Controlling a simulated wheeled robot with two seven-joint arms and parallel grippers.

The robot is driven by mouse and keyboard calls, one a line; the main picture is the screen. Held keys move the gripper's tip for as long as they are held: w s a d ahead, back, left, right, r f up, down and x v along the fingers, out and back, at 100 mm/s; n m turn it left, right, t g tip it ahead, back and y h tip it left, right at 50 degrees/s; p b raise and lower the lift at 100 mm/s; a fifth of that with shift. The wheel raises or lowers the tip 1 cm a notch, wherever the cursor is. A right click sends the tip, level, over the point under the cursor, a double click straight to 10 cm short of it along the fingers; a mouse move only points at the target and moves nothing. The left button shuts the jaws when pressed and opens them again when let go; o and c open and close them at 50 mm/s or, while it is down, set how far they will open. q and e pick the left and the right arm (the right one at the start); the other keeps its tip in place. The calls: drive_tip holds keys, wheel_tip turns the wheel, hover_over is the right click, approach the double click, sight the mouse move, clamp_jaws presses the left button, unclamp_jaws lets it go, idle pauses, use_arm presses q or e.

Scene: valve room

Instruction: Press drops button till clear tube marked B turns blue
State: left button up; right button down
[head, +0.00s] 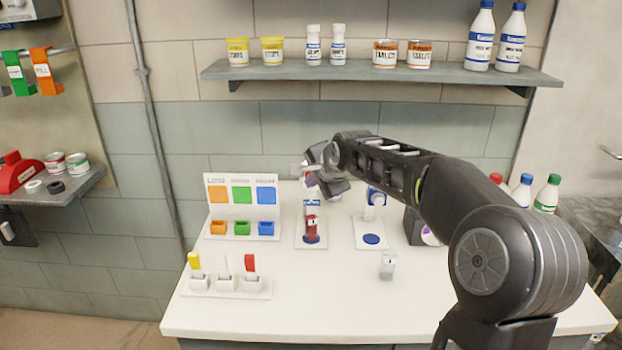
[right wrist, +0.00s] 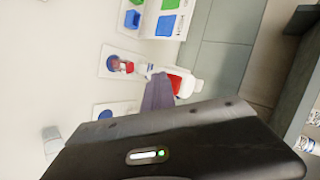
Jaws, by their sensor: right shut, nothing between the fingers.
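My right gripper (head: 312,170) is shut and empty, held above the back of the white table. It is just above and behind a small tube with red in it (head: 311,228), which stands on a white pad with a dark blue base. The tube also shows in the right wrist view (right wrist: 122,66), beside the gripper finger (right wrist: 158,94). To its right is a second white pad with a blue disc (head: 371,239) and a blue and white item (head: 376,196) behind it, partly hidden by my arm. I cannot read a B or identify the drops button. My left gripper is out of view.
A small grey clear block (head: 387,266) stands at the front. A colour board (head: 241,207) and a rack with yellow, white and red sticks (head: 226,286) stand left. Capped bottles (head: 525,190) are right. A shelf (head: 380,73) hangs above. The front middle is clear.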

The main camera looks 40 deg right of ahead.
drive_tip(key=shift+s, duration=0.1)
drive_tip(key=shift+s+a+b, duration=0.55)
drive_tip(key=shift+s, duration=0.1)
drive_tip(key=shift+s+f, duration=0.1)
drive_tip(key=s+a+b, duration=0.1)
drive_tip(key=s, duration=0.1)
drive_tip(key=s+a+b, duration=0.1)
drive_tip(key=a+b, duration=0.1)
drive_tip(key=shift+s, duration=0.4)
idle(0.8)
